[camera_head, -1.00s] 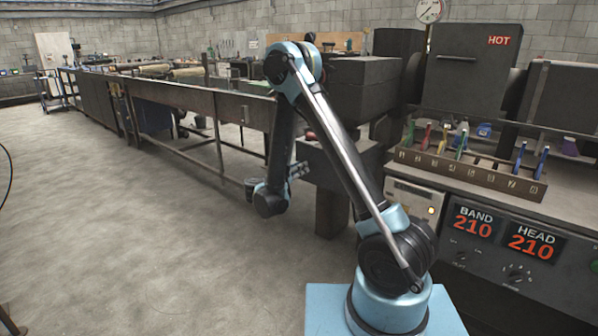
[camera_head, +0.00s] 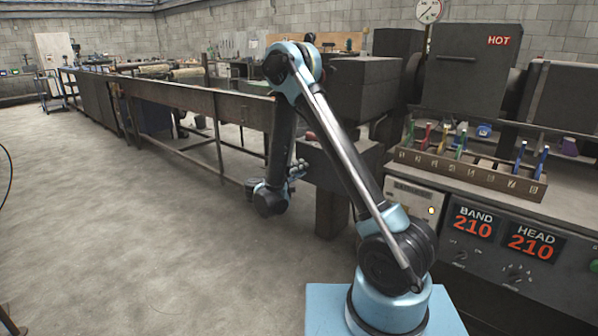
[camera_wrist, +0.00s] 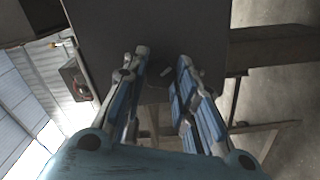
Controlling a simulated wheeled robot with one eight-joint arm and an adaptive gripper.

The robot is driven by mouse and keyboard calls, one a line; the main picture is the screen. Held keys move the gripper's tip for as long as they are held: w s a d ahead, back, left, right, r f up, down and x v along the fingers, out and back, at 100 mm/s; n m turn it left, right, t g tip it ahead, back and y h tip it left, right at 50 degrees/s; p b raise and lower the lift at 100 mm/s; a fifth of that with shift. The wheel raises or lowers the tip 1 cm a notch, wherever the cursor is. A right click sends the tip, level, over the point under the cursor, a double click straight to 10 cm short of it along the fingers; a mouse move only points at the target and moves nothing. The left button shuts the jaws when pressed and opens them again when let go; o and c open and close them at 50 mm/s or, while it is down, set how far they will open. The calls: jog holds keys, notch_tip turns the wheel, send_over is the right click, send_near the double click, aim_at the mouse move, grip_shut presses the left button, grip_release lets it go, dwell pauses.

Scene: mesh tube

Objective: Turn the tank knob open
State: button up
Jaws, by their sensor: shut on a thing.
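My gripper (camera_wrist: 163,62) has its two blue-padded fingers pointing at a dark, flat-faced block (camera_wrist: 185,25) in the wrist view. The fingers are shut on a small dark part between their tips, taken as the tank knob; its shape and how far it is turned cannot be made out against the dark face. In the head view my gripper (camera_head: 297,171) points right, close to the left side of a dark block (camera_head: 345,165) on a thick post. The knob is not distinguishable in the head view.
A long metal trough (camera_head: 200,98) runs back to the left. To the right stand a rack of coloured-handled tools (camera_head: 470,170) and a control panel (camera_head: 480,250) reading BAND 210 and HEAD 210. The floor (camera_head: 130,230) at left is open.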

jog(key=shift+w+a+n, duration=0.1)
jog(key=shift+a+n, duration=0.1)
jog(key=shift+n, duration=0.8)
jog(key=o, duration=1)
jog(key=shift+f, duration=0.1)
jog(key=shift+c, duration=0.2)
jog(key=shift+o, duration=0.6)
jog(key=v, duration=1.2)
